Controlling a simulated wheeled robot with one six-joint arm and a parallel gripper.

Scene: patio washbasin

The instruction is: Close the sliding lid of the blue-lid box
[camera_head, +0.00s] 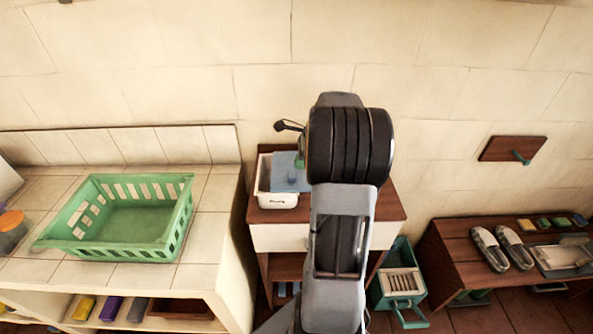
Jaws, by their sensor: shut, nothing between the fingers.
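The white box (277,201) stands on the brown top of the small cabinet in the middle of the camera_head view. Its blue lid (287,178) lies over the right part of the top, and a strip of the box's opening shows at the left. A small green part (300,160) shows at the lid's far right, next to my arm; it may be a handle. My arm rises in front of the box's right side and hides that side and part of the lid. My gripper's fingers are hidden behind the arm, so contact with the lid cannot be seen.
A green basket (125,226) stands on the tiled counter at left. A green-framed drawer or bin (400,288) is low at right of the cabinet (283,237). A bench (463,250) with slippers (502,247) is farther right. A dark hooked part (289,126) shows above the box.

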